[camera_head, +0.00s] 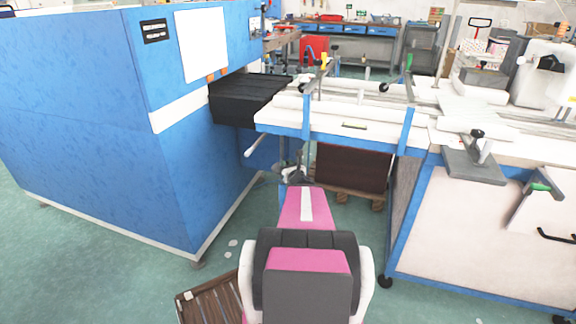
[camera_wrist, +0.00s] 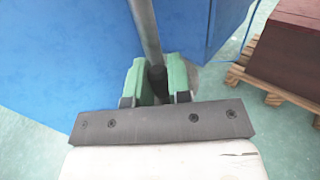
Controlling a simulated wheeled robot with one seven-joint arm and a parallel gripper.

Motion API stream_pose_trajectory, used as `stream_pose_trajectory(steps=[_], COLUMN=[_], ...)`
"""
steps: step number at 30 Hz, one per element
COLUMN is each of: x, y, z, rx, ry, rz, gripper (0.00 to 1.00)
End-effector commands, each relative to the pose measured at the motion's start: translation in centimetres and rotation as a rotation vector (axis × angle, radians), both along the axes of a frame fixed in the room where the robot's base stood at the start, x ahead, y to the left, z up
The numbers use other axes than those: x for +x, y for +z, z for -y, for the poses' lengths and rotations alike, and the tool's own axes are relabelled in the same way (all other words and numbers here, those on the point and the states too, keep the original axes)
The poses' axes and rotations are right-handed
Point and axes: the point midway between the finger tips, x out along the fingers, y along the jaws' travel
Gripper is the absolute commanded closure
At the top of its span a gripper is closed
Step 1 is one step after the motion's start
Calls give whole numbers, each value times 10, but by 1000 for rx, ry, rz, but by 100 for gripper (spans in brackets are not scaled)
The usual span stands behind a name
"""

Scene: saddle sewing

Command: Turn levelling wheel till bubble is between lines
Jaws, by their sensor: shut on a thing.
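In the wrist view, my gripper (camera_wrist: 156,78) has its two green fingers closed around a dark piece (camera_wrist: 157,75) at the lower end of a grey rod (camera_wrist: 145,28). This piece seems to be the levelling wheel, but its rim is mostly hidden between the fingers. In the head view, my gripper (camera_head: 294,175) is under the front left of the white machine table (camera_head: 283,118), largely hidden by my arm.
A blue machine cabinet (camera_head: 110,120) stands close on the left. A dark red-brown block (camera_head: 350,168) rests on a wooden pallet (camera_head: 345,195) behind and right of my gripper. A blue-framed white cabinet (camera_head: 480,215) stands at the right.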

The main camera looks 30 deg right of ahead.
Motion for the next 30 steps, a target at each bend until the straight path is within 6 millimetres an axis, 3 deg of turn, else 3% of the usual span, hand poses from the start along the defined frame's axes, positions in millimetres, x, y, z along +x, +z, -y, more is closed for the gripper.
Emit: stream_pose_trajectory(steps=[15, 30], x=[1, 2], y=[0, 1], z=[-7, -8], rx=[-3, -4], ry=[-175, -203], rz=[2, 4], gripper=[100, 100])
